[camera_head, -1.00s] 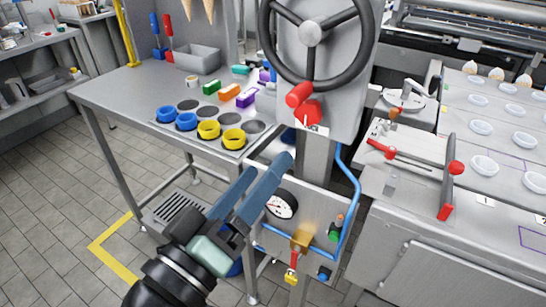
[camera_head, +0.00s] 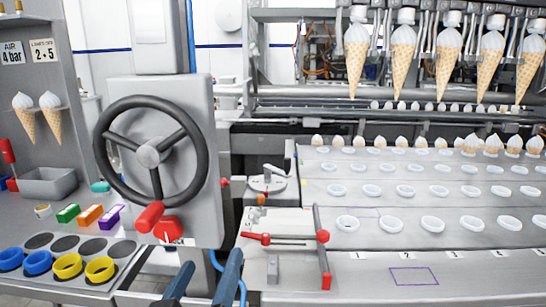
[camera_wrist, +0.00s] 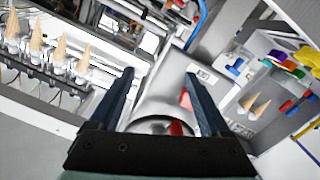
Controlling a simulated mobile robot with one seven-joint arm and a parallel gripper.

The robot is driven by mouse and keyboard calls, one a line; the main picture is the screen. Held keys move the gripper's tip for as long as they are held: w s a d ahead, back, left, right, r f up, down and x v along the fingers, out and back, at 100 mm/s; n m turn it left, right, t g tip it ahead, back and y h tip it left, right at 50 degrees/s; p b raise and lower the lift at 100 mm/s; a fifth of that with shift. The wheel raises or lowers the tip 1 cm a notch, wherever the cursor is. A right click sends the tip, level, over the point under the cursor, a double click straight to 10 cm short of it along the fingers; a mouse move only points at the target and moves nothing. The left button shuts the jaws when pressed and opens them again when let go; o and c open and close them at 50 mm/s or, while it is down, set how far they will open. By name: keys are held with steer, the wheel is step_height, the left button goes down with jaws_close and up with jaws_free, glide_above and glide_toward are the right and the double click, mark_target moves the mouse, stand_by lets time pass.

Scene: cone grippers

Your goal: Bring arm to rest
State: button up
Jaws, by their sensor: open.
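My gripper (camera_head: 205,279) shows at the bottom edge of the head view, with only its two blue finger ends in sight. The fingers are apart. In the wrist view, my gripper (camera_wrist: 158,88) has its two dark fingers spread with nothing held between them. Beyond them are a grey metal surface and a red part, partly hidden by the gripper body. The rest of my arm is out of the head view.
A grey column with a black handwheel (camera_head: 149,153) and red handle (camera_head: 150,217) stands behind my gripper. Blue rings (camera_head: 38,262) and yellow rings (camera_head: 100,269) sit at left. A red-handled lever fixture (camera_head: 325,260) is at right, beside the conveyor (camera_head: 430,262) with white cups.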

steer(key=w+d+r+m+y, duration=0.2)
steer(key=w+d+r+m, duration=0.25)
steer(key=d, duration=0.55)
steer(key=s+r+t, duration=0.3)
steer(key=s+r, duration=0.2)
steer(key=r, duration=0.4)
steer(key=s+r+t, duration=0.4)
steer(key=r, duration=0.5)
steer(key=s+r+t, duration=0.3)
steer(key=s+r, duration=0.2)
steer(key=r, duration=0.4)
step_height(320, 180, up, 15)
steer(key=w+a+p, duration=0.1)
steer(key=p, duration=1.6)
steer(key=shift+w+r+n+p, duration=0.15)
steer(key=shift+r+n+p, duration=0.05)
steer(key=shift+n+p, duration=0.15)
